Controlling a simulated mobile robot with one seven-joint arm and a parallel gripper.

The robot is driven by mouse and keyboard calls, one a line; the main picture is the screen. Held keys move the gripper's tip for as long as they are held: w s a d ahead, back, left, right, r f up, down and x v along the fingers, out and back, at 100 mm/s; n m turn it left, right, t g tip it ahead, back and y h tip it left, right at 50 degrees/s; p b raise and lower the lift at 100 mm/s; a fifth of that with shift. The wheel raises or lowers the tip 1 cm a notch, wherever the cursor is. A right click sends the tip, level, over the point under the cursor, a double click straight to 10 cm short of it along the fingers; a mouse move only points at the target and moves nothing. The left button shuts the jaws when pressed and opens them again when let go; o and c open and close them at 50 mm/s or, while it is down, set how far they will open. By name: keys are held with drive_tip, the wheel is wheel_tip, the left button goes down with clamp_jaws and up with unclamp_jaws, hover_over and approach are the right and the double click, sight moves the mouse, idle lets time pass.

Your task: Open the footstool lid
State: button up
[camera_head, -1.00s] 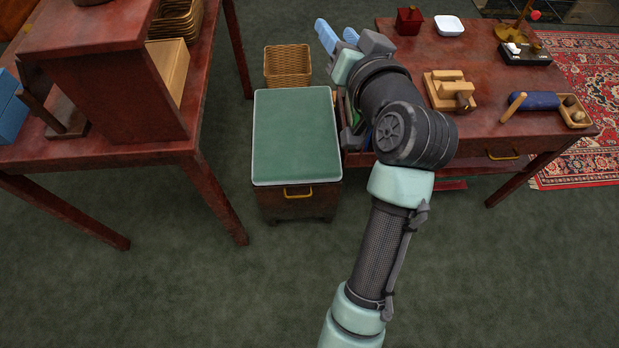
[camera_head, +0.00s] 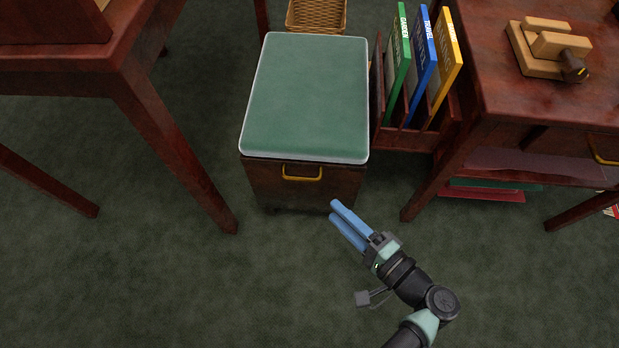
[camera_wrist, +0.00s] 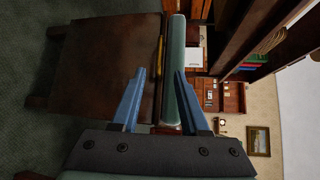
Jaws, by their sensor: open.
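The footstool is a dark wooden box (camera_head: 262,186) with a green padded lid (camera_head: 306,95) edged in pale piping. The lid lies flat and closed on the box. A yellow handle (camera_head: 302,173) is on its front face. My gripper (camera_head: 340,213) is open and empty, in front of the footstool near its lower right front corner. In the wrist view, rotated sideways, the blue fingers (camera_wrist: 157,98) point toward the footstool, with the lid edge (camera_wrist: 178,75) appearing between them and the handle (camera_wrist: 159,58) just left of it. I cannot tell the remaining distance.
A rack (camera_head: 404,140) with green, blue and yellow books stands close at the footstool's right, beside a red-brown table (camera_head: 540,100). Another table's leg (camera_head: 175,150) is at the left. A wicker basket (camera_head: 316,16) sits behind. The carpet in front is clear.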

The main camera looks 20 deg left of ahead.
sight(299, 178)
drive_tip(key=shift+b+x, duration=2.5)
drive_tip(key=shift+x, duration=3.95)
drive_tip(key=shift+f, duration=0.1)
clamp_jaws()
